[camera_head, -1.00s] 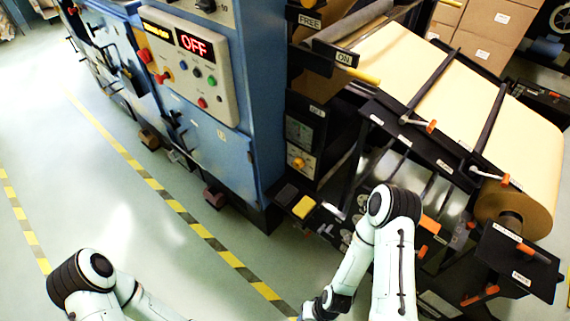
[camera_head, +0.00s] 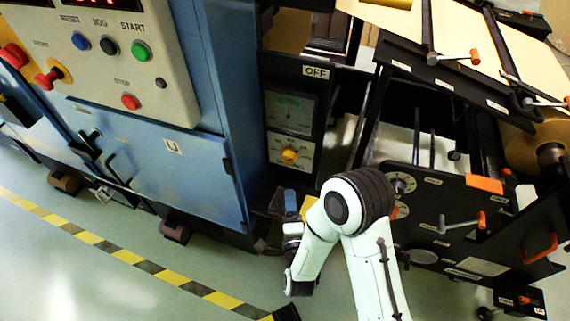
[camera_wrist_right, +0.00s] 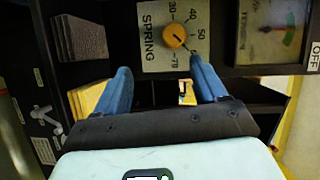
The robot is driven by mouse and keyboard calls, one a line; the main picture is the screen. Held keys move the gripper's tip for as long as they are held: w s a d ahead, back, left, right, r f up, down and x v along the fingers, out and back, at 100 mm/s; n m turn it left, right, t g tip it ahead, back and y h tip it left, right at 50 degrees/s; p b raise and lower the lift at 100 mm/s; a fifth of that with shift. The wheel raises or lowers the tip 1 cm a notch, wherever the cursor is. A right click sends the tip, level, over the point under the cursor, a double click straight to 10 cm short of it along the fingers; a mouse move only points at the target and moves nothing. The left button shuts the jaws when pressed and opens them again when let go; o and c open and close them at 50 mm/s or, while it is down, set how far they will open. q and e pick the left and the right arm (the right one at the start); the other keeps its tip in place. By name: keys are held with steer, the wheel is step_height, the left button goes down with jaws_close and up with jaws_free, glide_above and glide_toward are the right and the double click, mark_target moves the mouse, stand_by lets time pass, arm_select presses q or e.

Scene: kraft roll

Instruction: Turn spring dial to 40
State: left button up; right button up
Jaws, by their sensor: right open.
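The spring dial is a round yellow knob (camera_head: 290,156) on a pale scale plate, low on the black panel under a green-faced gauge. In the right wrist view the knob (camera_wrist_right: 176,36) sits beside the word SPRING, with numbers from 30 to 70 around it. Its dark pointer appears to aim toward the 50 to 60 side. My right gripper (camera_head: 283,204) is below the dial in the head view. Its two blue fingers (camera_wrist_right: 160,67) are spread apart, empty, and short of the knob. My left gripper is out of view.
The gauge (camera_head: 290,112) is just above the dial. A blue cabinet (camera_head: 165,155) with a button panel (camera_head: 115,60) stands to the left. The black roll frame with orange-handled levers (camera_head: 462,222) is to the right. Striped floor tape (camera_head: 90,238) crosses open floor.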

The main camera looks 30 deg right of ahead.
mark_target(288, 161)
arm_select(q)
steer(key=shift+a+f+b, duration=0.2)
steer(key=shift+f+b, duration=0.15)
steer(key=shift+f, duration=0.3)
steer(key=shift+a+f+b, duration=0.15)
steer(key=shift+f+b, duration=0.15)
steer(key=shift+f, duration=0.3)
arm_select(e)
steer(key=shift+m+t+h, duration=0.3)
steer(key=shift+m+h, duration=0.2)
steer(key=shift+m, duration=0.1)
steer(key=x, duration=0.4)
steer(key=r+x, duration=0.1)
steer(key=x, duration=0.9)
steer(key=shift+r, duration=0.15)
steer(key=c, duration=1)
